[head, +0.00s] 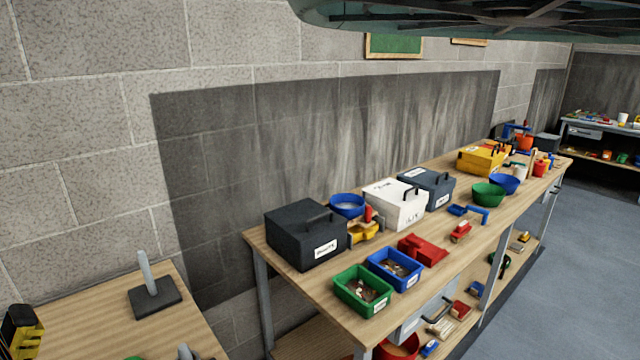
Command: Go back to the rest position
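My gripper is not in view in the head view, and no part of my arm can be made out for sure. The task names no object. The view looks along a long wooden workbench (458,262) against a grey block wall.
The bench holds a dark box (290,240), a white box (383,205), a yellow box (478,160), a green bin (345,298) and a blue bin (376,270). A second table (165,335) with an upright rod (148,275) stands at left. Grey floor (565,265) at right is clear.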

